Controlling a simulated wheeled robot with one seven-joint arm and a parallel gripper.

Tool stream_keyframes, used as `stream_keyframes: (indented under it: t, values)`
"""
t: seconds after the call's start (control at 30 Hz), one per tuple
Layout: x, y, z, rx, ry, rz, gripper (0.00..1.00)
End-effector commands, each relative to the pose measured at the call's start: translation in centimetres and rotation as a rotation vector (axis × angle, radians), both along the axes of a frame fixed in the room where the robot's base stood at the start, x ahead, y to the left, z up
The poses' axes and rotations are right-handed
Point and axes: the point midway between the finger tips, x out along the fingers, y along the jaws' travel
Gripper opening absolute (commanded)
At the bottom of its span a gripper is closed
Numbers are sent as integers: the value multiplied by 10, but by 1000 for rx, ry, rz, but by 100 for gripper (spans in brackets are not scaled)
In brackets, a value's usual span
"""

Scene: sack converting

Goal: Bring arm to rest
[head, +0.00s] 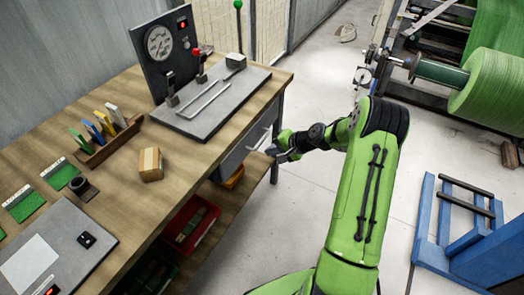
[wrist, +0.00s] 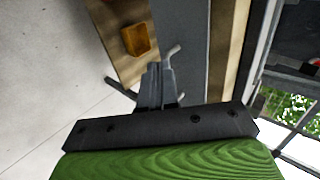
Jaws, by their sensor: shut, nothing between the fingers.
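My green arm (head: 362,190) reaches up from the bottom of the head view and bends left toward the workbench. My gripper (head: 272,150) is beside the bench's right end, below the top and close to the grey drawer unit (head: 240,152). In the wrist view my gripper (wrist: 160,68) shows its two grey fingers together, with nothing between them. A drawer handle (wrist: 173,50) is close to the fingertips in that view. I cannot tell whether they touch.
The wooden workbench (head: 185,190) carries a control panel (head: 165,55), a small box (head: 150,164) and a card holder (head: 108,142). A red bin (head: 190,225) is on the lower shelf. A green roll machine (head: 490,92) and blue frame (head: 440,235) stand right. Floor between is clear.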

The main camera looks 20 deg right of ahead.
Motion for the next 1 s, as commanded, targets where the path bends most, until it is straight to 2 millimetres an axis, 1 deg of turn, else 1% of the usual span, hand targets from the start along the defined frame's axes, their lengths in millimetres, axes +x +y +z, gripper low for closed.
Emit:
stream_keyframes:
  t: [0.03,0.1,0.2,0.37,0.43,0.47,0.57,0.6,0.67,0.7,0.77,0.8,0.87,0.9,0.97,1.0]
  values:
    - [-5,-5,8,0,0,-2,0]
    - [-11,-9,14,-2,0,-1,0]
    - [-15,-12,17,0,1,-1,0]
    - [-16,-12,17,0,1,1,0]
    - [-16,-10,23,-14,2,13,0]
    - [-17,-7,29,-30,3,28,0]
    - [-26,14,66,-138,11,122,0]
    - [-33,26,87,-201,16,172,0]
    - [-49,42,118,-297,26,246,0]
    - [-61,53,138,-360,31,292,0]
    - [-82,69,168,-453,34,356,0]
    - [-98,78,187,-513,34,394,0]
    - [-124,92,214,-598,33,446,0]
    - [-143,99,230,-652,29,475,0]
    - [-174,109,252,-725,21,516,0]
    - [-195,113,265,-768,13,537,0]
